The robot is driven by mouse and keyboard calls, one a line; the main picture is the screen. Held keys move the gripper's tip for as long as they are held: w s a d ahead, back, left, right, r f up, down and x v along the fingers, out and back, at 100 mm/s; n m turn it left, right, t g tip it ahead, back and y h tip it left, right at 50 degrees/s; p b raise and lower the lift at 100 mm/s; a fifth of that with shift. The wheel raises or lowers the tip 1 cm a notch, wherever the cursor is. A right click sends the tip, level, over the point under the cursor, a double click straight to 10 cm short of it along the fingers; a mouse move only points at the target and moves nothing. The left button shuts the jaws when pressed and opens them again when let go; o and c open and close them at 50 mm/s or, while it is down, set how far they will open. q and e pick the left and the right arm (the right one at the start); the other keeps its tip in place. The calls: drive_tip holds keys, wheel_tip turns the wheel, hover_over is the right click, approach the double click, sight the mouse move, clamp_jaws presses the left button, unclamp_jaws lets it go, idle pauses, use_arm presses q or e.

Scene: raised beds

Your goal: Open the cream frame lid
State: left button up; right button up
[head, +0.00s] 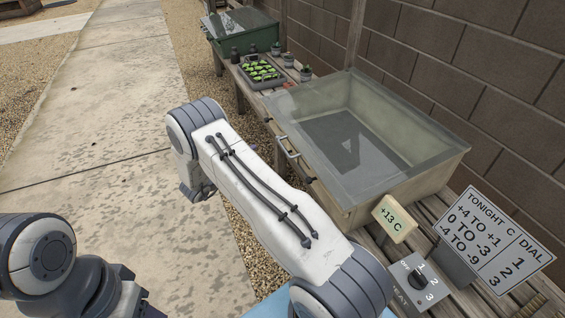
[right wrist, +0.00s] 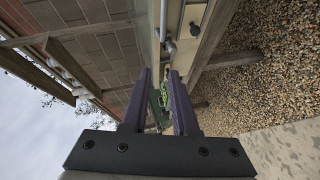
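The cream frame (head: 425,190) stands on the slatted bench at right in the head view. Its glass lid (head: 350,155) lies flat over it and looks closed. A grey bar handle (head: 288,148) sits on the frame's left side. In the right wrist view, grey handle-like hardware (right wrist: 170,45) shows on the pale frame side (right wrist: 190,42), just beyond my right gripper (right wrist: 160,76). That gripper is open and empty, its purple fingers apart from the hardware. In the head view my right arm hides its fingers. My left arm shows at lower left; its gripper is out of view.
A green frame (head: 240,45) stands at the back, with a seedling tray (head: 262,84) and small pots before it. A +13 C display (head: 393,217), a heat dial (head: 417,280) and a sign (head: 495,240) stand in front. A block wall closes the right; paving is clear at left.

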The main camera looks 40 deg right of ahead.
sight(284, 148)
use_arm(q)
wheel_tip(284, 148, down, 3)
drive_tip(key=shift+b, duration=1.05)
use_arm(e)
drive_tip(key=d+f+g, duration=0.1)
drive_tip(key=d, duration=0.3)
drive_tip(key=s+d+f+h, duration=0.1)
drive_tip(key=d, duration=0.3)
drive_tip(key=s+d+f+g, duration=0.1)
drive_tip(key=d, duration=0.4)
drive_tip(key=shift+d+f+g+h, duration=0.1)
drive_tip(key=shift+f+g+h, duration=0.1)
drive_tip(key=shift+g+h, duration=0.15)
clamp_jaws()
